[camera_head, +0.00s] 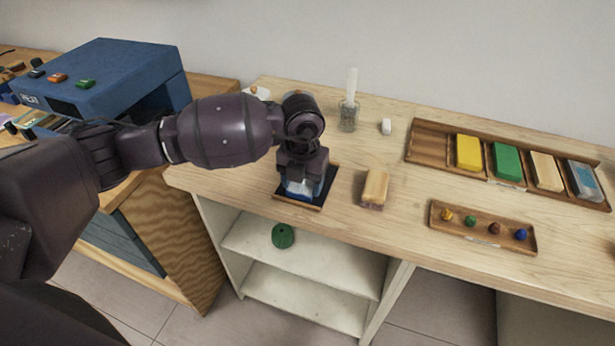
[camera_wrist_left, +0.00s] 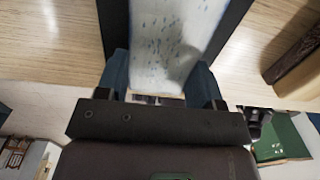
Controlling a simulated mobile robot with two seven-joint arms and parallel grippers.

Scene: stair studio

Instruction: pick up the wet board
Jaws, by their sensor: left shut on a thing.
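The wet board (camera_wrist_left: 172,35) is a pale blue-white piece dotted with blue drops; it fills the space between my fingers in the left wrist view. In the head view a little of the wet board (camera_head: 298,188) shows under my left gripper (camera_head: 303,182). I cannot tell whether the board touches the pad. My right gripper is not in view.
A tan block (camera_head: 375,186) lies just right of the pad. A wooden tray (camera_head: 427,150) holds yellow, green, tan and bluish blocks; a smaller tray (camera_head: 482,241) holds coloured knobs. A glass with a white stick (camera_head: 349,113) stands behind. A blue machine (camera_head: 105,75) is at left.

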